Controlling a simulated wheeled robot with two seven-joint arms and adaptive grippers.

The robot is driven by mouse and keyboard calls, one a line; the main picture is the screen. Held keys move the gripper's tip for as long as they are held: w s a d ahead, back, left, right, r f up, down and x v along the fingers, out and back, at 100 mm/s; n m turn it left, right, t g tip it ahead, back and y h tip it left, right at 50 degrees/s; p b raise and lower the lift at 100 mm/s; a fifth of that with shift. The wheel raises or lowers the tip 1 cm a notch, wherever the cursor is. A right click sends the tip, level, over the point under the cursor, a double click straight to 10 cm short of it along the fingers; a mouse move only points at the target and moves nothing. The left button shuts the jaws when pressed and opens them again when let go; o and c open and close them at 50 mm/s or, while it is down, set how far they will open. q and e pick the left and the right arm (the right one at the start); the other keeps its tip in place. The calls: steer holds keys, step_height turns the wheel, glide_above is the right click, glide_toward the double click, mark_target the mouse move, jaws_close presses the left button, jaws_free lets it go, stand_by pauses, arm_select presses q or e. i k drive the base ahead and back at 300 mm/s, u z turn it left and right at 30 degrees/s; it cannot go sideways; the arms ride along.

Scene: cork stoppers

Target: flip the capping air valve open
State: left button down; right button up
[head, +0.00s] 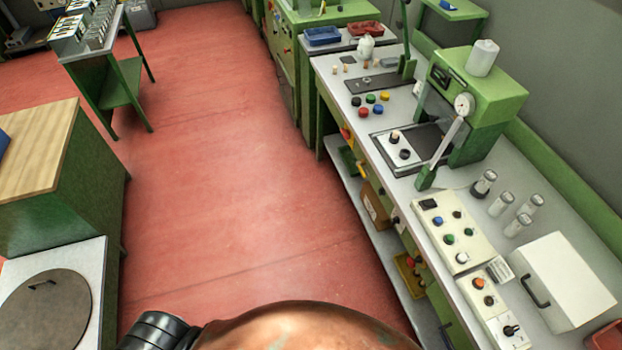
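I cannot single out the capping air valve for certain. A small yellow part (359,167) and a small red part (346,134) sit on the front edge of the long workbench, too small to read as open or shut. The green capping press (497,95) stands on this bench, with a round gauge (464,103) and a pale lever arm in front. A control panel (455,232) with several buttons and a black knob lies nearer. Neither of my grippers is in view.
The long bench (540,205) runs down the right, carrying glass jars (501,204) and a white lidded box (562,280). A green cabinet with a wooden top (38,145) stands at the left. The red floor (230,150) between them is clear.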

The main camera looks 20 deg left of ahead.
mark_target(358, 163)
steer(key=u, duration=1.05)
steer(key=i, duration=0.9)
steer(key=z, duration=0.65)
steer(key=i, duration=0.6)
steer(key=z, duration=0.55)
